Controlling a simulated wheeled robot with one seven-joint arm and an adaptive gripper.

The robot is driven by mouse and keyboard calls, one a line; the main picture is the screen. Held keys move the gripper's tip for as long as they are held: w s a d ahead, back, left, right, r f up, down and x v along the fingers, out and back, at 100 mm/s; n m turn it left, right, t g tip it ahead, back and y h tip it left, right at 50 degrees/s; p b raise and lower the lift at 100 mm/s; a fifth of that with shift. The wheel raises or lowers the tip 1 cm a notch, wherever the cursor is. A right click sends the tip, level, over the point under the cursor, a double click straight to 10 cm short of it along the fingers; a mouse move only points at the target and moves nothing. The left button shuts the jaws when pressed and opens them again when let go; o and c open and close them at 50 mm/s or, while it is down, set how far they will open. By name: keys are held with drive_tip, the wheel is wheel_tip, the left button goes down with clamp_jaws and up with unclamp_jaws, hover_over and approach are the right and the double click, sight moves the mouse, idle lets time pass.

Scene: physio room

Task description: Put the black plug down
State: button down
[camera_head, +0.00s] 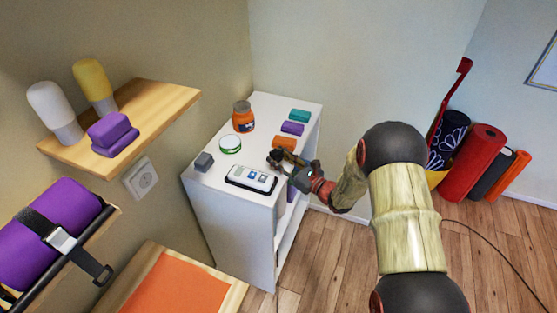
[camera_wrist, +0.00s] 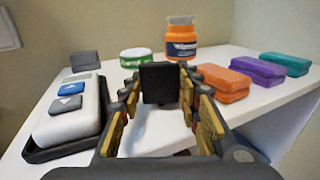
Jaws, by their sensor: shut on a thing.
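The black plug (camera_wrist: 160,83) is a small dark block between the fingertips of my gripper (camera_wrist: 160,95) in the wrist view. My gripper is shut on it. In the head view my gripper (camera_head: 281,163) is over the right front part of the white cabinet top (camera_head: 220,155), and the plug is hard to make out there. The plug is over or on this top; I cannot tell whether it touches the surface.
A white device on a black tray (camera_head: 250,179) lies close left of my gripper. A grey block (camera_head: 204,161), a green-white tin (camera_head: 230,144), an orange jar (camera_head: 243,116) and orange (camera_head: 284,143), purple (camera_head: 292,128) and teal (camera_head: 299,116) blocks stand around. Bare white surface lies between them.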

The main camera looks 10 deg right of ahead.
drive_tip(key=shift+f+b, duration=0.4)
drive_tip(key=shift+f, duration=0.15)
drive_tip(key=shift+f, duration=0.1)
drive_tip(key=c, duration=1.3)
unclamp_jaws()
